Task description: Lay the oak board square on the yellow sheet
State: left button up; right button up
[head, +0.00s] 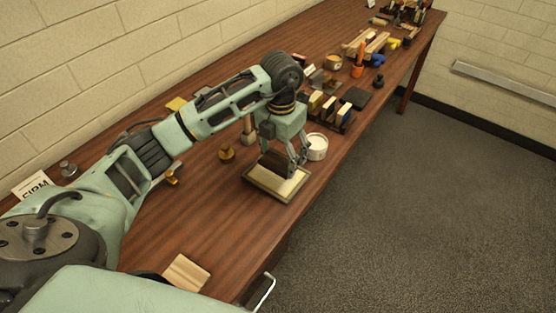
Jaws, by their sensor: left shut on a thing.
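My left gripper (292,172) is shut on a dark brown piece (272,161), which it holds over or in a shallow tray (262,190) with a pale inside. I cannot tell whether the piece touches the tray. A light wooden board (187,272), which looks like the oak board, lies flat near the table's front edge at the bottom of the view. A small yellow patch (177,104), perhaps the yellow sheet, shows behind my left arm near the wall; the arm may hide part of it. My right gripper is not in view.
A white tub (316,147) stands just right of the tray. A rack of small blocks (330,112), a dark square (356,97) and an orange pot (357,70) are farther back. The brown table (215,220) is clear between tray and light board.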

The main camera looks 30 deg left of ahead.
aim_at(278, 157)
pick_arm(q)
jog(key=shift+w+a+f, duration=0.1)
jog(key=shift+a+f, duration=0.2)
jog(key=shift+a, duration=0.1)
notch_tip(278, 157, down, 3)
jog(key=shift+f+p, duration=0.1)
jog(key=shift+p, duration=0.6)
jog(key=shift+f, duration=0.4)
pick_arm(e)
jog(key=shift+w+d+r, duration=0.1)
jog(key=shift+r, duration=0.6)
pick_arm(q)
jog(key=o, duration=0.7)
jog(key=shift+f, duration=0.1)
jog(key=o, duration=0.4)
jog(key=shift+o, duration=0.2)
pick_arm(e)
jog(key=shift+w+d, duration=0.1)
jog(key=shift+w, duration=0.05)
